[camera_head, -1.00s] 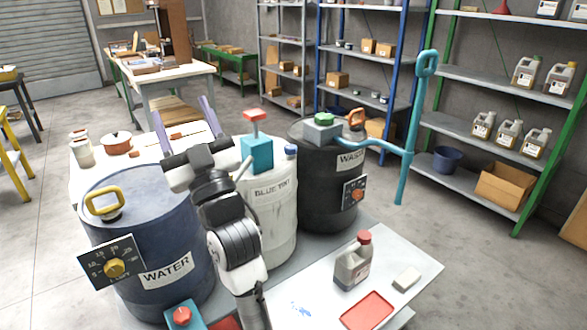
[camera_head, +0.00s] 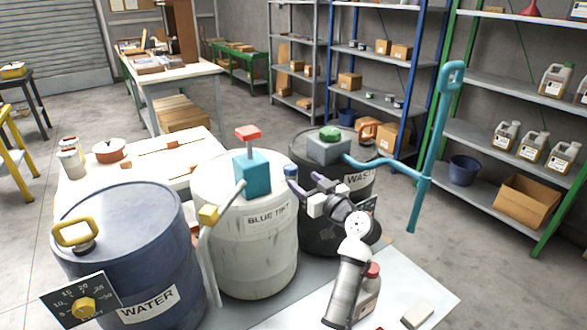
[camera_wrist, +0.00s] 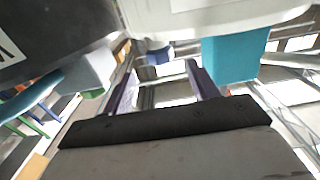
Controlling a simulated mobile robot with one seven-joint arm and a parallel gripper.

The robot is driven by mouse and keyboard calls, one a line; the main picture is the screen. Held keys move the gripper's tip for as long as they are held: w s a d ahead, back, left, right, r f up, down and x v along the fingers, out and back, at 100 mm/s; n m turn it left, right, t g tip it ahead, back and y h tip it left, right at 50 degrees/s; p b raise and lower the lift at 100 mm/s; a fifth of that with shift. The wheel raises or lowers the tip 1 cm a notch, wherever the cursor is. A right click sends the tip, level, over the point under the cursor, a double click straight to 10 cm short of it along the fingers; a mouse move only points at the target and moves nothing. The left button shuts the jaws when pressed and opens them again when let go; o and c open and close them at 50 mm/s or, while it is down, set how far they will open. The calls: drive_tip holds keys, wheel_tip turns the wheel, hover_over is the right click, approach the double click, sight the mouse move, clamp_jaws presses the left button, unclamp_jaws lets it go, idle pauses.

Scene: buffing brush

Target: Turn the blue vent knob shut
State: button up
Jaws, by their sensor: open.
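The blue vent knob (camera_head: 291,170) is a small blue cap on the right rim of the white barrel (camera_head: 250,268) marked BLUE TINT. In the wrist view the knob (camera_wrist: 159,54) shows beyond the gap between my fingers, near the white barrel's edge. My gripper (camera_head: 303,180) is open and empty, its purple fingers just right of the knob in the head view. The fingers also show in the wrist view (camera_wrist: 160,72), with the knob ahead of them. I cannot tell the exact distance or the knob's turn position.
A teal pump (camera_head: 251,174) with a red top stands on the white barrel. The black barrel (camera_head: 310,228), with a grey-green box and teal pipe (camera_head: 422,190), stands close on the right. The navy barrel (camera_head: 125,235) is at left. A jug (camera_head: 369,295) stands on the front board.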

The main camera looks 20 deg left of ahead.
sight(294, 173)
drive_tip(key=p+x, duration=0.1)
drive_tip(key=x, duration=0.5)
drive_tip(key=shift+w+a, duration=0.2)
drive_tip(key=shift+a, duration=0.05)
drive_tip(key=c, duration=1)
